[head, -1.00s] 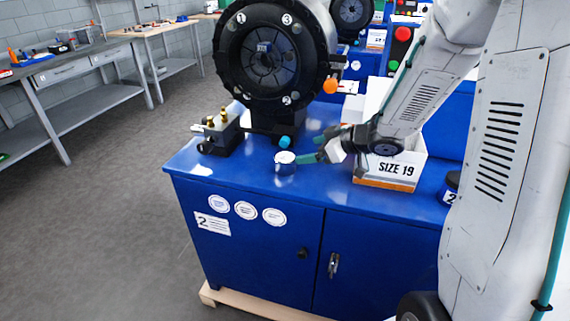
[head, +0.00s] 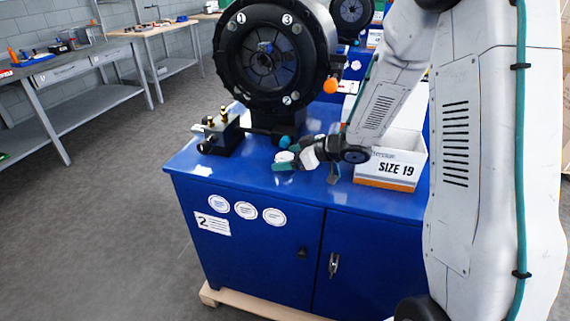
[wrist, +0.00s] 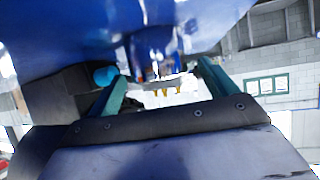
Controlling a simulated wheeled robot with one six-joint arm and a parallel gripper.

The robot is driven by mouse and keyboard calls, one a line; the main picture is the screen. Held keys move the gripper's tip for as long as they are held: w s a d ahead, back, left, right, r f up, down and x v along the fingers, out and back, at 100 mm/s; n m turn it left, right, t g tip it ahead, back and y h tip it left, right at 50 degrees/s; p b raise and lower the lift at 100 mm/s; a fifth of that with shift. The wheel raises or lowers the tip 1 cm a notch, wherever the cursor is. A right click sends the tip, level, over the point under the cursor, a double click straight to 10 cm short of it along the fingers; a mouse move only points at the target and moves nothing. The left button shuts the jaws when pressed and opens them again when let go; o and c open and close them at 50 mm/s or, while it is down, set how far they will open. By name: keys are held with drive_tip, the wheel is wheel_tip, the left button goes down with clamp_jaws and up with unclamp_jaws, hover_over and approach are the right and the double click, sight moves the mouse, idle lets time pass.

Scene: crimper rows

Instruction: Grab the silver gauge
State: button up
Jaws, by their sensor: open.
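The silver gauge (head: 284,156) is a small, short round piece on the blue cabinet top, in front of the black crimper. My gripper (head: 288,158) is low over the cabinet top and reaches in from the right, right at the gauge. One teal finger lies on the near side of the gauge and hides part of it; the far finger is hard to make out. In the wrist view my gripper (wrist: 165,88) has its two teal fingers spread wide, with shiny, blurred shapes between them. I cannot tell there whether a finger touches the gauge.
The black crimper (head: 265,60) stands just behind, with a teal knob (head: 285,142) close to my gripper. A fitting block with brass parts (head: 218,133) is to the left. A white SIZE 19 box (head: 390,170) stands right. The cabinet's front left top (head: 205,170) is clear.

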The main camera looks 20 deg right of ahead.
drive_tip(key=c, duration=1.2)
drive_tip(key=shift+r, duration=0.1)
